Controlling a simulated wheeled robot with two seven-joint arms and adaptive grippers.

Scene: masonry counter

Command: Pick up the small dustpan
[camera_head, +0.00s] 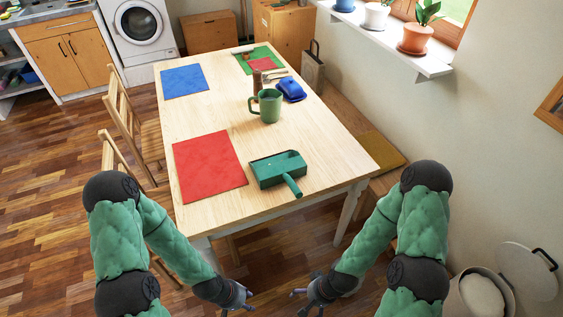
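The small green dustpan (278,167) lies on the near right part of the wooden table, with its short handle (293,186) pointing toward me and the near edge. My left gripper (249,300) is low at the bottom middle of the view, in front of the table and apart from the dustpan. Its fingers look spread and empty. My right gripper (297,302) is just to its right, also low and clear of the table, with fingers spread and nothing between them.
A red mat (209,166) lies left of the dustpan on the table (225,115). A green mug (267,106), a blue butter dish (291,90) and a brown cylinder (257,82) stand farther back. Chairs are on the left, a bench (350,125) on the right.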

